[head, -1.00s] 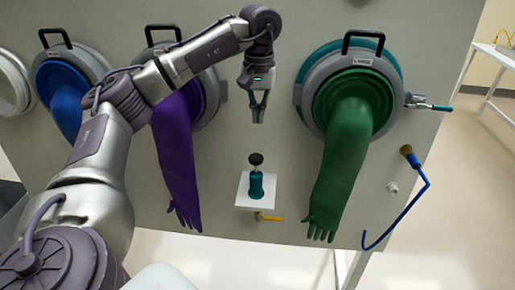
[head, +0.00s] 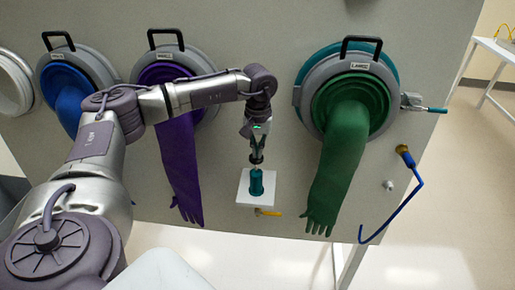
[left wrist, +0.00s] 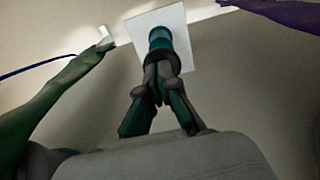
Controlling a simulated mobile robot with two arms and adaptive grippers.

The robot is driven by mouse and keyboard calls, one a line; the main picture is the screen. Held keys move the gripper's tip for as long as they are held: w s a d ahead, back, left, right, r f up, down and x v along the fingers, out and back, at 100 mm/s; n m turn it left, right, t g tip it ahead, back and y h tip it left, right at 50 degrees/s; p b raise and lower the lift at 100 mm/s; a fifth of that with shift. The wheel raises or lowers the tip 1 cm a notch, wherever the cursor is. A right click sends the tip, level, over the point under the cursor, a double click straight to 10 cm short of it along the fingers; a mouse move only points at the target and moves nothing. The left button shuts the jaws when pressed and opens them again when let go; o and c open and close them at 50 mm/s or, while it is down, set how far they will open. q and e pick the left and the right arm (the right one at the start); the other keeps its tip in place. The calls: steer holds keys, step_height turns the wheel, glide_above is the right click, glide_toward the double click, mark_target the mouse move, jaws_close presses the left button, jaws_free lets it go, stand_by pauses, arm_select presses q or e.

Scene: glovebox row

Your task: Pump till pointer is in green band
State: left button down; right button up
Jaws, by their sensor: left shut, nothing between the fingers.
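The teal hand pump (head: 256,183) stands upright on a small white plate (head: 243,198) fixed to the grey panel. Its dark knob is at the top, mostly covered by my left gripper (head: 256,158). My left gripper points down with its fingers shut, its tips at the knob. In the left wrist view the shut fingertips (left wrist: 158,82) overlap the dark knob in front of the teal pump (left wrist: 160,40); contact cannot be told for sure. No gauge pointer or green band can be made out. My right gripper is not in view.
A green glove (head: 340,165) hangs right of the pump and a purple glove (head: 181,175) hangs left. A yellow lever (head: 268,213) sits below the plate. A blue bent hose (head: 415,195) with a brown end is at the right.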

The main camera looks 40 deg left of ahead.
mark_target(257, 163)
arm_select(q)
step_height(257, 163, down, 5)
steer(key=b, duration=0.3)
steer(key=shift+b, duration=0.35)
steer(key=shift+s+d+r, duration=0.1)
steer(key=shift+s+r, duration=0.05)
steer(key=shift+s, duration=0.05)
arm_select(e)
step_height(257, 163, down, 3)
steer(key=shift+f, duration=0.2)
